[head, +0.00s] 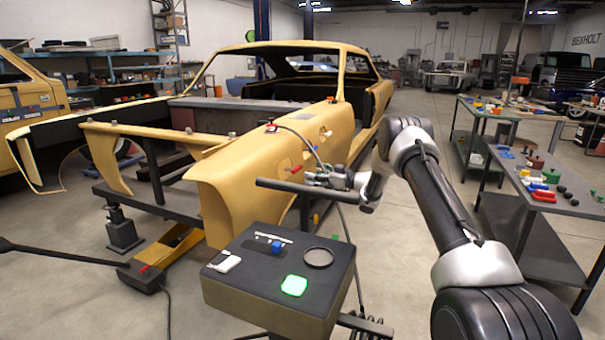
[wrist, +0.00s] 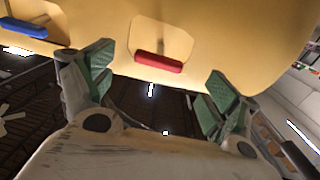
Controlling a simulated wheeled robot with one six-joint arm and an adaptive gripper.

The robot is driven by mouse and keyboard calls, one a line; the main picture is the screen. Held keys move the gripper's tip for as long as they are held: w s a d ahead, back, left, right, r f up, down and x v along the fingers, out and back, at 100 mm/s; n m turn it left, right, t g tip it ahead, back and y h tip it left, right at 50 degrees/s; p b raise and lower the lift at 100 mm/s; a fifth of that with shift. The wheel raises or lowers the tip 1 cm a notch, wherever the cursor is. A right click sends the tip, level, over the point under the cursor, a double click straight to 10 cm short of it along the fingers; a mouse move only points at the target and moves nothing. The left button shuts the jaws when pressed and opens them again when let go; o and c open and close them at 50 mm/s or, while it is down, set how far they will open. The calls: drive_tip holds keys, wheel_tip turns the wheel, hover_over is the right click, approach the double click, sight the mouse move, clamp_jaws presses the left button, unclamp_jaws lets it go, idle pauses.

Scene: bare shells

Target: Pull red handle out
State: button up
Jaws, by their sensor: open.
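The red handle (wrist: 158,62) is a short red bar on a plate on the yellow body panel, in the upper middle of the wrist view. In the head view a small red handle (head: 297,169) shows on the side of the yellow fender (head: 225,185). My gripper (wrist: 160,68) is open, with one green-padded finger left of the red handle and one right of it. The handle appears between the fingers, with no visible contact. In the head view my gripper (head: 312,177) is beside the fender, partly hard to make out.
A blue handle (wrist: 22,28) sits left of the red one. A dark-topped box (head: 235,288) with a green lit pad stands in front of the fender. Workbenches (head: 560,205) with coloured parts stand at the right.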

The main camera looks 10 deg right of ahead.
drive_tip(key=shift+v, duration=2.4)
